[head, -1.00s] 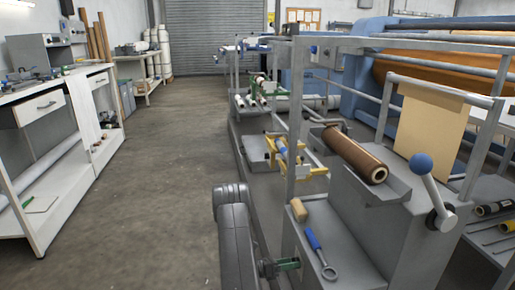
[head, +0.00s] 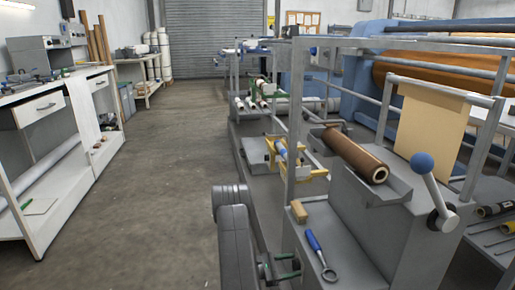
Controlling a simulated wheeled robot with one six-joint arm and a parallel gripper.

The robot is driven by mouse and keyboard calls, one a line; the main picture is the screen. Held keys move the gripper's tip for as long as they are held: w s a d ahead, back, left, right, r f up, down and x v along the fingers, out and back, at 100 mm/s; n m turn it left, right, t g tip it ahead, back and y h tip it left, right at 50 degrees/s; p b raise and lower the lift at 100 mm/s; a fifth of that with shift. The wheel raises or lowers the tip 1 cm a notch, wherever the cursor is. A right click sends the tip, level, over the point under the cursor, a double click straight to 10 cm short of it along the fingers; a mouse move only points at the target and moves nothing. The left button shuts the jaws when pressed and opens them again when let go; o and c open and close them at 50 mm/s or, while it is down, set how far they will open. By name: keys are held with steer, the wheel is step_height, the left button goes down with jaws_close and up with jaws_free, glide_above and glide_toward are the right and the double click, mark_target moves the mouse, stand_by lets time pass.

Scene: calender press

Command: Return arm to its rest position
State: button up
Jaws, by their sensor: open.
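My gripper (head: 291,265) is low in the middle of the head view, at the end of my dark grey arm. Its two green-tipped fingers stand apart with nothing between them. It is just left of the blue-handled ring tool (head: 315,247), which lies on the grey ledge of the press. I see a gap between the fingers and the tool, but cannot judge its depth. My arm is folded low beside the press frame; part of it is cut off by the bottom edge.
A wooden block (head: 299,211) lies on the ledge behind the tool. A brown roll (head: 355,155) rests in a grey trough, near a blue-knobbed lever (head: 432,188). The grey press frame (head: 291,130) rises close to my arm. Open floor (head: 160,190) stretches left towards a white workbench (head: 35,135).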

steer(key=m, duration=0.6)
stand_by(0.4)
steer(key=shift+s, duration=0.1)
